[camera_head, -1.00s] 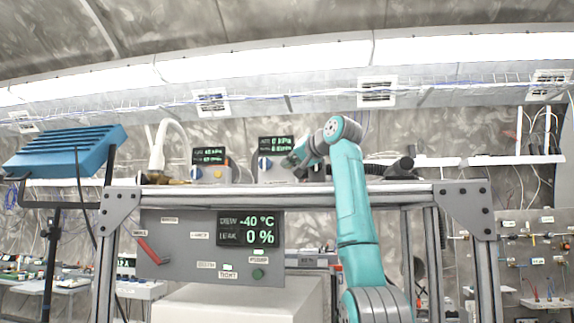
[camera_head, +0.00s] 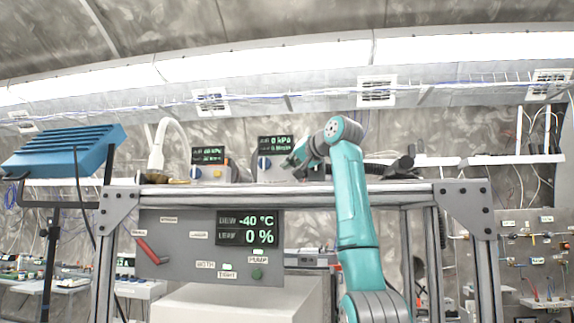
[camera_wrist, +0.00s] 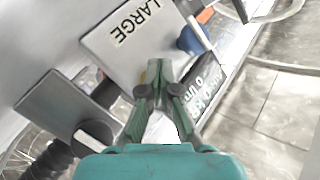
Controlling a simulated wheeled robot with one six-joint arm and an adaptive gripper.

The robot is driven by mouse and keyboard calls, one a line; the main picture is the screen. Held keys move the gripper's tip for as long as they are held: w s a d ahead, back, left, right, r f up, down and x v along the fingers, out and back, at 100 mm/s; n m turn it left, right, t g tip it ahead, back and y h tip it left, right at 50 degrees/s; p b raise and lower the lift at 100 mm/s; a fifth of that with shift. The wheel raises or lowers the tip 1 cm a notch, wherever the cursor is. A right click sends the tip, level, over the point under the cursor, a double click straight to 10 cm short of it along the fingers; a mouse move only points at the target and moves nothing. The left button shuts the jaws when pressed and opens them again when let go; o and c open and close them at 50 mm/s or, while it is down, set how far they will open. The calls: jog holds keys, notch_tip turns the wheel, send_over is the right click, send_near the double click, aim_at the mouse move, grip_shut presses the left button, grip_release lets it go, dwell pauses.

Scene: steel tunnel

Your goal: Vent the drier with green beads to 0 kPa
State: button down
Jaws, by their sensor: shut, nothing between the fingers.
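A light box labelled LARGE (camera_wrist: 134,26) lies in front of my gripper in the wrist view. It carries a blue knob (camera_wrist: 192,40) and a dark display (camera_wrist: 206,88), partly hidden by my fingers. In the head view a box on top of the frame shows a display (camera_head: 275,144) reading 0 kPa, with a blue knob (camera_head: 264,163) below. My gripper (camera_wrist: 160,66) is shut and empty, its tips over the LARGE box's face, left of the blue knob; contact cannot be told. My gripper (camera_head: 297,158) also shows beside the box in the head view. I see no green beads.
A second box with its own display (camera_head: 207,155) stands to the left, near a white curved pipe (camera_head: 165,140). The grey panel (camera_head: 185,245) below has a red lever (camera_head: 152,251). A plate with a black knob (camera_wrist: 93,138) is left of my gripper.

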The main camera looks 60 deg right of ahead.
jog(key=shift+s+a, duration=0.2)
jog(key=shift+a, duration=0.3)
jog(key=shift+s+a+r, duration=0.1)
jog(key=shift+s+a, duration=0.05)
jog(key=shift+a, duration=0.4)
jog(key=shift+s+a, duration=0.25)
jog(key=shift+a, duration=0.35)
jog(key=shift+s+a, duration=0.3)
jog(key=shift+a, duration=0.35)
jog(key=shift+s+a, duration=0.25)
jog(key=shift+a, duration=0.35)
